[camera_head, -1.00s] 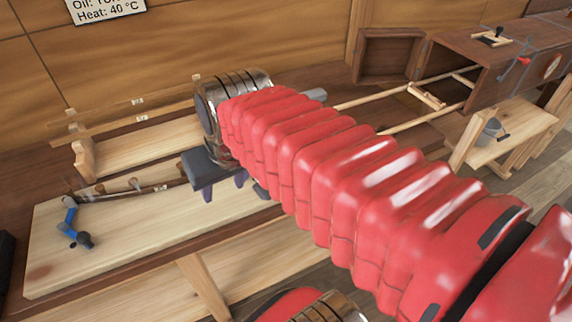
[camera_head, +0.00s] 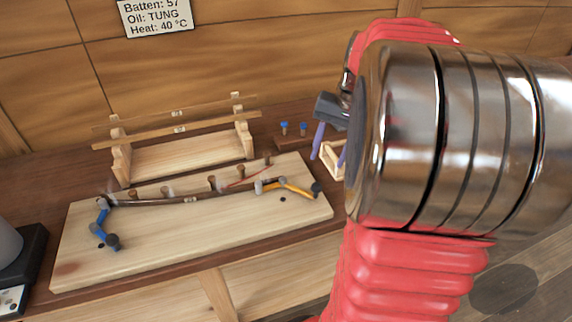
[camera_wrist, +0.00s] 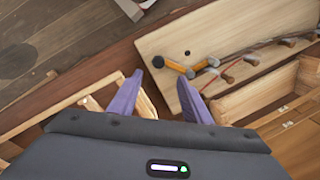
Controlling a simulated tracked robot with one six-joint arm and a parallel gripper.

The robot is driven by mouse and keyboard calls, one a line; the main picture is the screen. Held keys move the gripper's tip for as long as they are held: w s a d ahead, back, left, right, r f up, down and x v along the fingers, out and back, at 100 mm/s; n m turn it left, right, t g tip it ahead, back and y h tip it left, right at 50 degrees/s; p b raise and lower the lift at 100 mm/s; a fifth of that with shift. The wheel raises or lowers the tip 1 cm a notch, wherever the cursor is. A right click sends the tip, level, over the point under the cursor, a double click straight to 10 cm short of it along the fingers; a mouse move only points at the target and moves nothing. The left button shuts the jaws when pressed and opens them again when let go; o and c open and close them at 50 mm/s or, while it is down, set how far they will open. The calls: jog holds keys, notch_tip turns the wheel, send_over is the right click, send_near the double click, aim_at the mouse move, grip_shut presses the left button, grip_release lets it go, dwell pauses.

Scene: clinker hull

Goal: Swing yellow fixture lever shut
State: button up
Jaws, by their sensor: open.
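The yellow lever (camera_head: 293,188) with a dark knob is at the right end of a pale fixture board (camera_head: 190,245). It slants from a grey pivot toward the board's right edge. In the wrist view the yellow lever (camera_wrist: 176,67) lies ahead of my fingers, its knob between and beyond the tips. A dark curved batten (camera_head: 200,198) runs along several wooden pegs to the grey pivot. A blue lever (camera_head: 103,212) stands at the board's left end. My gripper (camera_head: 330,150) is open and empty, right of the board and apart from the lever. It also shows in the wrist view (camera_wrist: 158,85).
A wooden cradle (camera_head: 180,155) with strips across it stands behind the board. A block with two blue-topped pins (camera_head: 293,130) is near its right. A small pale wooden frame (camera_head: 332,160) lies behind my fingers. A wall sign (camera_head: 155,17) hangs above.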

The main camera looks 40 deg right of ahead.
aim_at(317, 184)
jog(key=shift+d, duration=0.25)
jog(key=shift+f, duration=0.1)
jog(key=f, duration=0.4)
jog(key=w+a+f, duration=0.1)
jog(key=f, duration=0.4)
jog(key=w+f, duration=0.1)
jog(key=f, duration=0.3)
jog(key=shift+a+f, duration=0.25)
jog(key=shift+a, duration=0.15)
jog(key=shift+c, duration=0.2)
grip_shut()
jog(key=shift+a, duration=0.1)
